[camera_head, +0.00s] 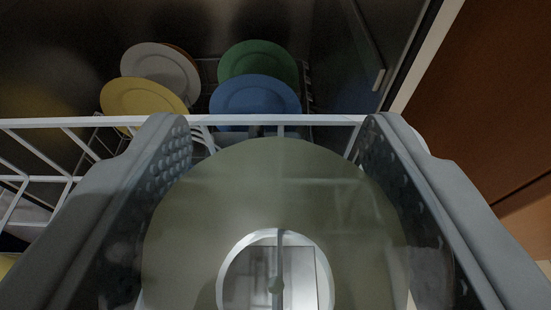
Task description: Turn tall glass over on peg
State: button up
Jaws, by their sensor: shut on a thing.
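My gripper (272,140) shows with one grey, dotted finger pad at each side. It is shut on the tall glass (275,185), a see-through, olive-tinted round shape that fills the lower middle of the view. I look along the glass, and a paler circle shows at its lower middle. A thin upright line, perhaps a peg, shows through this circle. I cannot tell whether it is inside the glass or beyond it, nor which end of the glass faces me.
A white wire rack rail (75,122) crosses just beyond the fingers. Behind it stand a white plate (160,66), a yellow plate (142,98), a green plate (258,60) and a blue plate (255,97). A brown panel (480,95) is at the right.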

jog(key=shift+f, duration=0.15)
jog(key=o, duration=1.3)
jog(key=shift+s, duration=0.1)
